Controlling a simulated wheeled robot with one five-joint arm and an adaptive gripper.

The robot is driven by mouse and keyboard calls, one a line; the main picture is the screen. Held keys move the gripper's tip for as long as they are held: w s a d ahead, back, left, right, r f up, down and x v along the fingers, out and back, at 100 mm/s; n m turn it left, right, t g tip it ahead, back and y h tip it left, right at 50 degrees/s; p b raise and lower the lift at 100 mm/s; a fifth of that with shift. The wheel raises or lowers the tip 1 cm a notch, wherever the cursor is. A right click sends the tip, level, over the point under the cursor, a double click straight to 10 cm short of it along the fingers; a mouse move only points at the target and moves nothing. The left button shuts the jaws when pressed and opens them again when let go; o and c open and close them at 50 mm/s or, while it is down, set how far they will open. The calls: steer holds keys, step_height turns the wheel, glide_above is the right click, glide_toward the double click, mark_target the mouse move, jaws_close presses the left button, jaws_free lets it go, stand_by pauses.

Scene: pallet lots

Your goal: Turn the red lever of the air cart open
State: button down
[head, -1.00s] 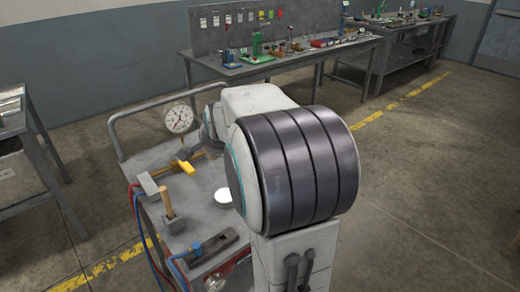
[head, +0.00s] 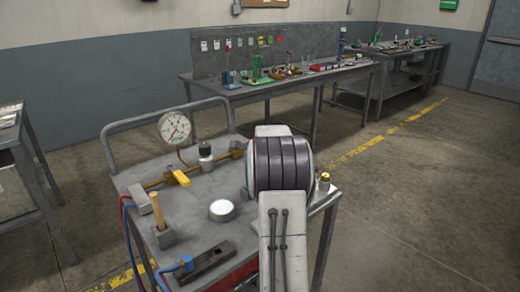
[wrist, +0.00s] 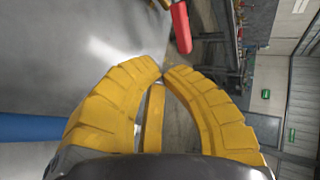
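I cannot make out the red lever in the head view; my arm covers part of the cart. My gripper (wrist: 163,74) has yellow fingers with their tips together, or nearly so, and nothing visible is held. My gripper is hidden in the head view.
A workbench (head: 270,88) with small items stands behind. Floor to the right is open.

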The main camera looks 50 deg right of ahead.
steer(key=x, duration=0.7)
steer(key=shift+w+d+r, duration=0.1)
steer(key=shift+w+d, duration=1)
steer(key=shift+w, duration=0.05)
steer(key=shift+d, duration=0.2)
steer(key=shift+d, duration=0.1)
steer(key=shift+w+d, duration=0.1)
steer(key=shift+w, duration=0.1)
